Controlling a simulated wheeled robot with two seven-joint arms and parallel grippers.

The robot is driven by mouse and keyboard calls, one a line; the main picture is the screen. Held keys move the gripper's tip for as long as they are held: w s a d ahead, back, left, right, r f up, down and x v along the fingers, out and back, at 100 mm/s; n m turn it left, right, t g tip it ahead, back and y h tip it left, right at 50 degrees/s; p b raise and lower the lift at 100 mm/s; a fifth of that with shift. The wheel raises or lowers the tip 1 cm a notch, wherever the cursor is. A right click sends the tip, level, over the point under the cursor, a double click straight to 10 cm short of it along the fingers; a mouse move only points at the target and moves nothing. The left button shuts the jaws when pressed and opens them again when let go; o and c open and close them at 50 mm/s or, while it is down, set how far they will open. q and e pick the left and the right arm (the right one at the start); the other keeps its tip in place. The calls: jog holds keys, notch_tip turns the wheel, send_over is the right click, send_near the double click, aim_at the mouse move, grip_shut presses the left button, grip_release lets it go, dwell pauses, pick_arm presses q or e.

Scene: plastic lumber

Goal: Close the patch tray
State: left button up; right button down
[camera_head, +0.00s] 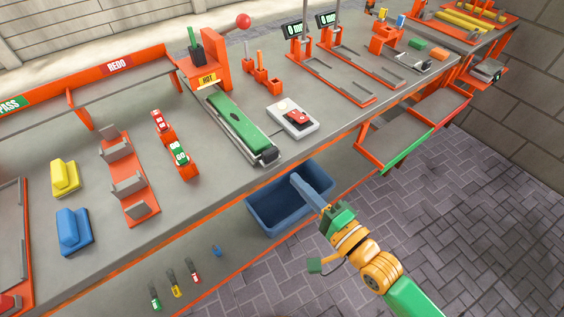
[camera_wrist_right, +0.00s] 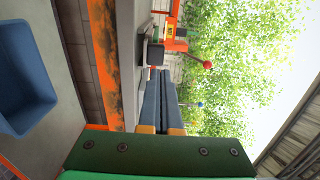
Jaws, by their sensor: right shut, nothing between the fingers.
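A blue open-topped tray (camera_head: 256,217) sits just below the front edge of the workbench, its inside looking empty. I take it for the patch tray, but no label shows. It also shows at the left of the right wrist view (camera_wrist_right: 25,100). My right gripper (camera_head: 298,181) is shut and empty, its blue-grey fingers together, in front of the tray's right part in the head view. Whether it touches the tray I cannot tell. The gripper hides part of the tray's right side. The shut fingers also show in the right wrist view (camera_wrist_right: 164,78). My left gripper is not in view.
The bench edge is close to my gripper. Above the tray stand a green-topped conveyor (camera_head: 237,123) and a white box (camera_head: 293,118) with a red piece. Grey side trays (camera_head: 395,135) jut out at the right. Small coloured tools (camera_head: 175,284) lie at lower left. Paved floor is open at right.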

aim_at(272, 155)
jog(key=x, duration=0.7)
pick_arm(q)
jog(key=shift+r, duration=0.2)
